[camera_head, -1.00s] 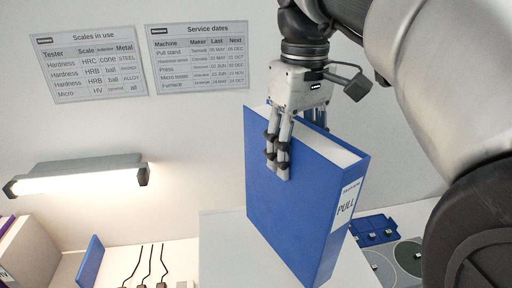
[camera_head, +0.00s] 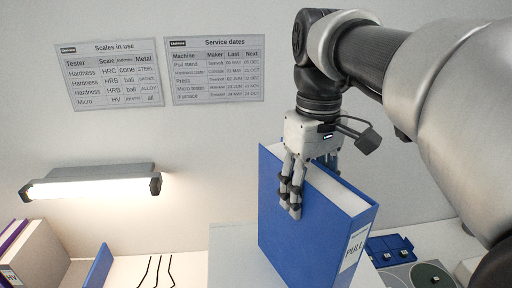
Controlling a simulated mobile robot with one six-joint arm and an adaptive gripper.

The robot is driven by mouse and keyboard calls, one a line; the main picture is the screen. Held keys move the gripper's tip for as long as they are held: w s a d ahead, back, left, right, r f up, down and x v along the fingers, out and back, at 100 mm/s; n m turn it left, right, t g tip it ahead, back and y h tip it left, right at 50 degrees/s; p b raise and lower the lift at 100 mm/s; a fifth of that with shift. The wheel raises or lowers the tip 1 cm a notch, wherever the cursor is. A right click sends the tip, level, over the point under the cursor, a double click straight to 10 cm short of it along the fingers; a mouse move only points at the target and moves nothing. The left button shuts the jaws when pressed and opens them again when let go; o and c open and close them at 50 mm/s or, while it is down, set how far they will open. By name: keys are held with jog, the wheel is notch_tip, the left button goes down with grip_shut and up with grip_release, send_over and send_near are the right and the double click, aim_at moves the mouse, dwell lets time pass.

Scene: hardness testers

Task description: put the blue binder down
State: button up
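The blue binder (camera_head: 302,228) stands upright in the right half of the view, with its spine label reading PULL facing the lower right. My gripper (camera_head: 298,198) is above it, with fingers down both sides of its top edge, shut on it. The far fingers are mostly hidden behind the near cover. The binder's bottom edge is cut off by the frame, so I cannot tell whether it touches anything below.
A pale block or surface (camera_head: 228,255) lies behind the binder. A blue tray (camera_head: 390,249) and round grey plates (camera_head: 432,274) are at right. Upright binders (camera_head: 32,255) and a blue panel (camera_head: 98,268) stand at lower left, near cables (camera_head: 158,270). A lit lamp (camera_head: 95,186) is on the wall.

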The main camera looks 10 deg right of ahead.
jog(key=o, duration=0.5)
jog(key=shift+c, duration=0.2)
notch_tip(320, 180, up, 12)
jog(key=p, duration=0.3)
jog(key=shift+r, duration=0.2)
